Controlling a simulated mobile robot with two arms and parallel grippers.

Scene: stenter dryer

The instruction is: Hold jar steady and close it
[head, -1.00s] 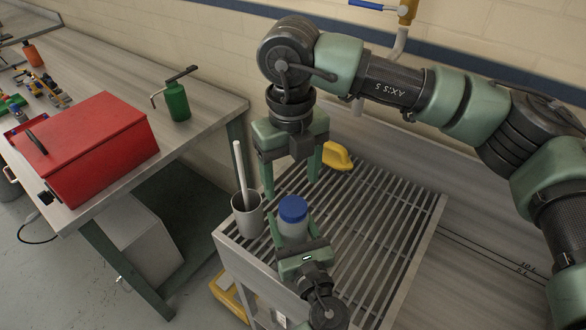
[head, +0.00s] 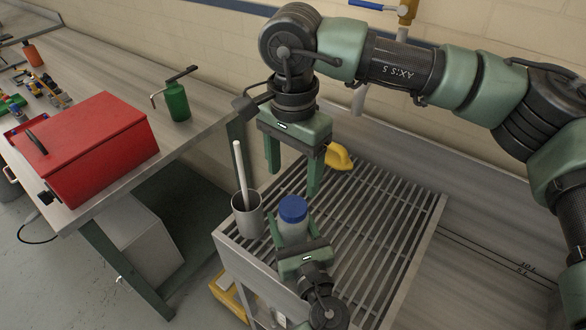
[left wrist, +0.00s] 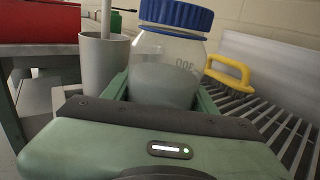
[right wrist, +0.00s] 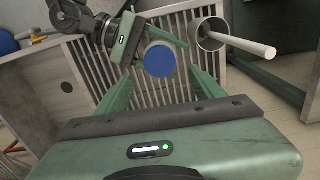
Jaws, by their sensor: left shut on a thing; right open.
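The jar (head: 293,231) is clear with a blue screw lid (head: 293,208) sitting on its top; it is upright at the slatted rack's front. In the left wrist view the jar (left wrist: 165,70) has pale contents, and the lid (left wrist: 177,14) looks level. My left gripper (head: 292,236) is shut around the jar's body from the front. My right gripper (head: 294,182) is open and empty, pointing down above and just behind the lid. In the right wrist view the lid (right wrist: 160,60) shows between and beyond its fingers, apart from them. Whether the lid is tight cannot be told.
A grey cup (head: 247,216) with a white rod stands close left of the jar. A yellow-handled brush (head: 338,157) lies at the rack's back. The slatted rack (head: 375,225) is clear on the right. A red box (head: 95,145) and green bottle (head: 177,102) stand on the left bench.

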